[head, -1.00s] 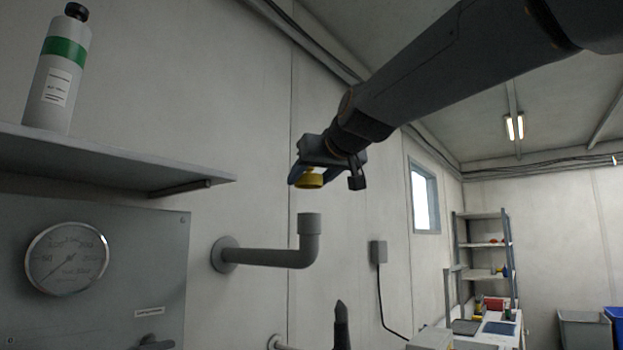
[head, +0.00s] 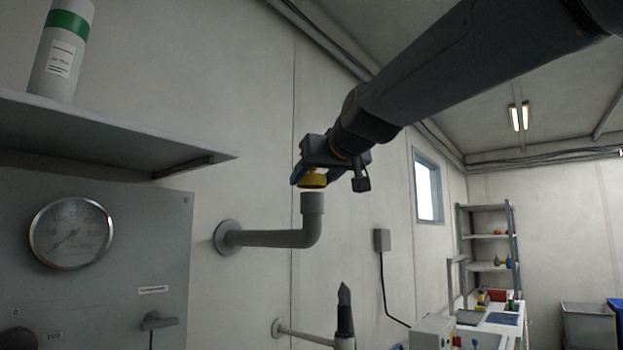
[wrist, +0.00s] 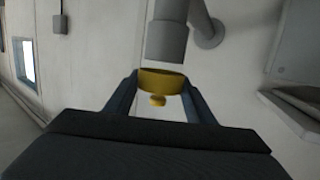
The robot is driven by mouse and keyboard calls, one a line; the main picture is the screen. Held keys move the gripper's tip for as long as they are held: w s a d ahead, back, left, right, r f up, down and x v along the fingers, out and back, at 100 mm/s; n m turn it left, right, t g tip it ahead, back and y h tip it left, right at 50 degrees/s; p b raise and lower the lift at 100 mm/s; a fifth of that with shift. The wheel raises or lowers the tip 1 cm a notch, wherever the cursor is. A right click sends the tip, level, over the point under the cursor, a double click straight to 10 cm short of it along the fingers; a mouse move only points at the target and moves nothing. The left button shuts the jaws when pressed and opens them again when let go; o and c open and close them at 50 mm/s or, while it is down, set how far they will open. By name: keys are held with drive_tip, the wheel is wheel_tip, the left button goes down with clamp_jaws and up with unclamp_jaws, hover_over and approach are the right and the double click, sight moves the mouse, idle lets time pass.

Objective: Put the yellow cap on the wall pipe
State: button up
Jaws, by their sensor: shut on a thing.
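The yellow cap (head: 313,180) is between the fingers of my gripper (head: 310,177), which is shut on it. It also shows in the wrist view (wrist: 161,82), with a small yellow knob on it and a blue finger on either side. The grey wall pipe (head: 270,238) comes out of a round wall flange, runs right and bends up to an open, upright end (head: 313,203). In the head view the cap is just above that end, roughly in line with it. In the wrist view the pipe end (wrist: 167,42) is close to the cap; a small gap seems to remain between them.
A wall shelf (head: 110,135) with a green-banded bottle (head: 62,50) is at the left, above a gauge panel (head: 110,275). A second, lower pipe (head: 300,333) and a wall box (head: 382,240) are near. The space right of the pipe end is clear.

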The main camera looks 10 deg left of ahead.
drive_tip(key=shift+s, duration=0.1)
idle(0.3)
drive_tip(key=shift+f+b, duration=0.2)
drive_tip(key=shift+b, duration=0.1)
drive_tip(key=shift+f+b, duration=1.35)
drive_tip(key=shift+f, duration=0.15)
drive_tip(key=o, duration=1.1)
drive_tip(key=shift+d, duration=0.1)
drive_tip(key=b+v, duration=0.2)
drive_tip(key=v, duration=0.5)
drive_tip(key=shift+s+d+b, duration=0.2)
drive_tip(key=shift+s+b, duration=0.1)
